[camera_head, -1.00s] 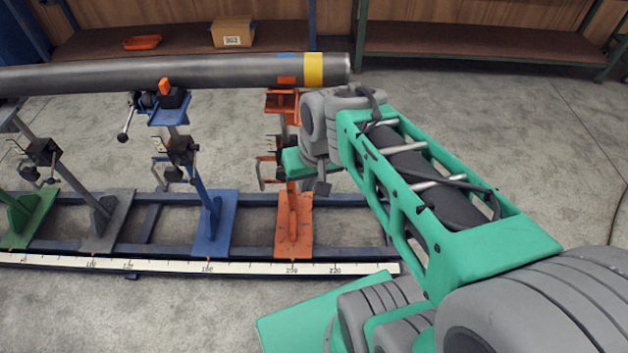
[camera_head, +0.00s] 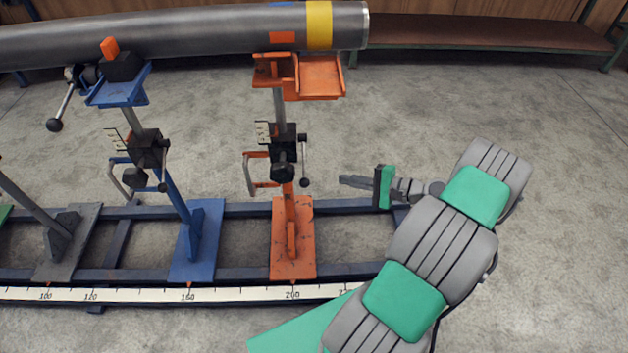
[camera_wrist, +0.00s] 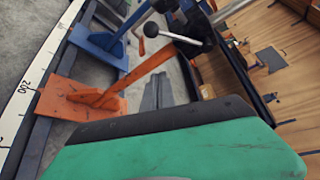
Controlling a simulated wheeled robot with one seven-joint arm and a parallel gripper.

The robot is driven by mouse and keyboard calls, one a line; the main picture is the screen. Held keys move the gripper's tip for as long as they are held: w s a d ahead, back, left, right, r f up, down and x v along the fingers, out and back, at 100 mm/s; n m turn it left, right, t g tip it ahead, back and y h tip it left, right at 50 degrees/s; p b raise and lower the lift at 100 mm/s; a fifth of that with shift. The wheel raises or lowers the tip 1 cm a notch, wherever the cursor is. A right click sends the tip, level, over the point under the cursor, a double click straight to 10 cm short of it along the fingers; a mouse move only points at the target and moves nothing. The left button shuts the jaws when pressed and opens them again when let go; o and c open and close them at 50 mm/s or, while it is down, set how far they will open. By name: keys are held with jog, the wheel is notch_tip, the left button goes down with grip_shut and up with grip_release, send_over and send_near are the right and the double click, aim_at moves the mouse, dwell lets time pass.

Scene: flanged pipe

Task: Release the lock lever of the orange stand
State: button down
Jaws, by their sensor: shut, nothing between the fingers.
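The orange stand (camera_head: 292,240) stands on the rail under the right end of the pipe (camera_head: 180,32). A black clamp block (camera_head: 283,140) sits on its post. The lock lever (camera_head: 304,160), a thin rod with a black knob, hangs down on the block's right side. In the wrist view a lever rod with a dark ball knob (camera_wrist: 207,45) lies beyond my fingers, above the orange base (camera_wrist: 78,97). My gripper (camera_head: 342,180) is shut and empty, to the right of the lever near knob height, pointing left. A gap shows between them. Its grey fingers also show in the wrist view (camera_wrist: 157,92).
A crank handle (camera_head: 255,175) sticks out left of the orange post. A blue stand (camera_head: 195,240) and a grey stand (camera_head: 68,240) are farther left. A scale strip (camera_head: 240,294) runs along the rail's front. Floor right of the rail is open.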

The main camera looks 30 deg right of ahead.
aim_at(304, 162)
jog(key=b+x, duration=0.2)
jog(key=x, duration=0.8)
jog(key=s+a+r, duration=0.1)
jog(key=s+a, duration=0.1)
jog(key=s, duration=0.1)
jog(key=shift+a+r, duration=0.15)
jog(key=shift+r, duration=0.25)
jog(key=shift+r, duration=0.1)
